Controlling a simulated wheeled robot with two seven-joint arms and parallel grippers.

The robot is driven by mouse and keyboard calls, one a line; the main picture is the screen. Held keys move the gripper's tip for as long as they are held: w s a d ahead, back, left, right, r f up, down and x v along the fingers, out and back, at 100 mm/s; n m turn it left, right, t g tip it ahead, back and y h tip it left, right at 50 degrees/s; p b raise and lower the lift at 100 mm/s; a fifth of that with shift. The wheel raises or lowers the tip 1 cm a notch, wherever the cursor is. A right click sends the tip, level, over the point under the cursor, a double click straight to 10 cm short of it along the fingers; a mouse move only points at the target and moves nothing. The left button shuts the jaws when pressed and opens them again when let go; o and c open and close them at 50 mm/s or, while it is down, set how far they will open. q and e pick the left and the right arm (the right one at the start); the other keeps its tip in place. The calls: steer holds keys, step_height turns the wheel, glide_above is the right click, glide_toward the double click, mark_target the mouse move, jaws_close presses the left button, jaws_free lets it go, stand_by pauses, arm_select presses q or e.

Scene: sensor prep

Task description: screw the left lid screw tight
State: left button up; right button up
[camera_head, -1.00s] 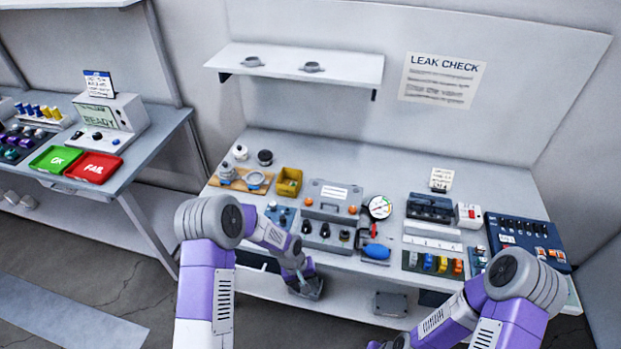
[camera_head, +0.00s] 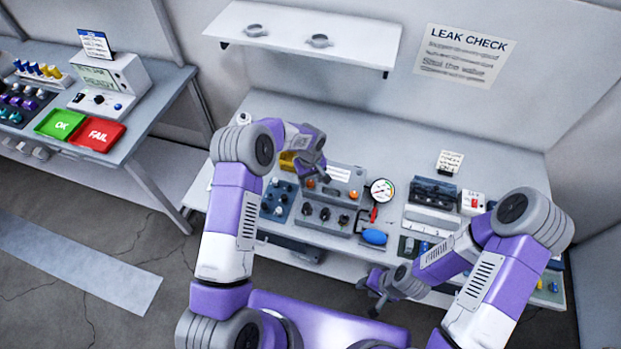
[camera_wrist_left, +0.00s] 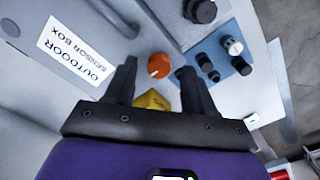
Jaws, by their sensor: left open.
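The grey sensor box (camera_head: 335,190) with a white label stands on the workbench, and the label also shows in the left wrist view (camera_wrist_left: 75,50). The orange left lid screw (camera_head: 310,183) sits at the box's left end, and it shows in the left wrist view (camera_wrist_left: 158,65). A second orange screw (camera_head: 353,194) is at the right end. My left gripper (camera_head: 318,172) is above the left end of the box. In its wrist view the fingers (camera_wrist_left: 158,75) are apart, with the screw seen between and beyond the tips. Contact is not visible. My right gripper (camera_head: 368,298) is open, low before the bench.
A pressure gauge (camera_head: 382,190) and blue bulb (camera_head: 374,237) are at the box's right. A shelf (camera_head: 300,40) hangs above.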

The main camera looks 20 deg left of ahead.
arm_select(q)
steer(key=shift+f, duration=0.65)
steer(key=shift+w, duration=0.1)
jaws_close()
